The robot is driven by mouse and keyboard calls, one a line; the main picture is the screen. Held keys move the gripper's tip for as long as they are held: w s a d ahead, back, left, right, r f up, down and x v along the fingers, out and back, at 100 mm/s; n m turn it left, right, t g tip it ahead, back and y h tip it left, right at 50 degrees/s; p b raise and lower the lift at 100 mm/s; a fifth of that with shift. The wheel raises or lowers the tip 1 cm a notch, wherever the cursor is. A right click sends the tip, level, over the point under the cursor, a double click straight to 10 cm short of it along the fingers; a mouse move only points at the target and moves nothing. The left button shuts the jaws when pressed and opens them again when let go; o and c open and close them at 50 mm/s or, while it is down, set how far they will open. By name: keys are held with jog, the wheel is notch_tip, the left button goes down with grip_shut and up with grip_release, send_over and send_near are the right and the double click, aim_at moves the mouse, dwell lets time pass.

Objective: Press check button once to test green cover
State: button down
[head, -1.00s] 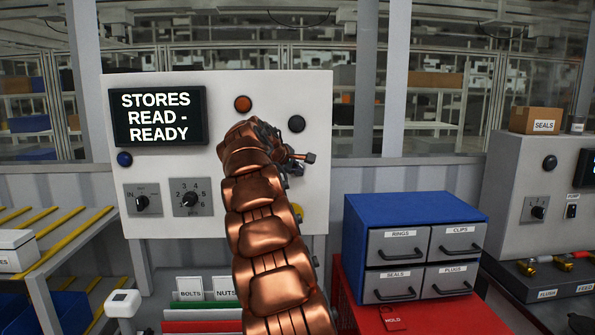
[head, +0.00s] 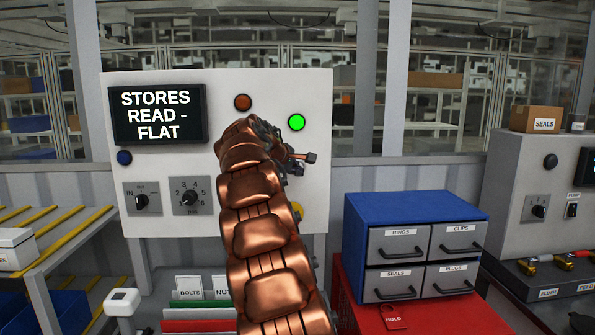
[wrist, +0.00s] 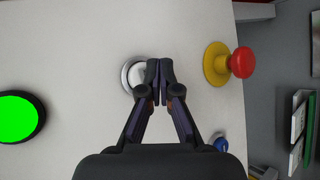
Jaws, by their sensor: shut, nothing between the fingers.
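My gripper (wrist: 160,72) is shut and empty, its tips in front of a white button (wrist: 135,76) with a silver ring in the wrist view. The tips overlap the button's edge; I cannot tell whether they touch it. No label shows on it. A round green lamp (head: 296,122) is lit on the white panel (head: 320,95); it also shows in the wrist view (wrist: 16,116). The display (head: 157,115) reads "STORES READ - FLAT". My copper arm hides the panel's middle in the head view. I cannot pick out a green cover.
A red mushroom button (wrist: 241,62) on a yellow base is close to my gripper. The panel also has an orange lamp (head: 243,102), a blue button (head: 124,157) and two rotary knobs (head: 190,197). Blue drawers (head: 415,205) stand at right on a red cabinet (head: 435,318).

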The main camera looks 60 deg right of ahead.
jog(key=shift+a, duration=0.15)
jog(key=s+a+b, duration=0.1)
jog(key=s+a, duration=0.1)
jog(key=s+a+b, duration=0.1)
jog(key=a, duration=0.1)
jog(key=shift+s+a, duration=0.2)
jog(key=shift+s, duration=0.15)
jog(key=shift+a, duration=0.1)
dwell(0.8)
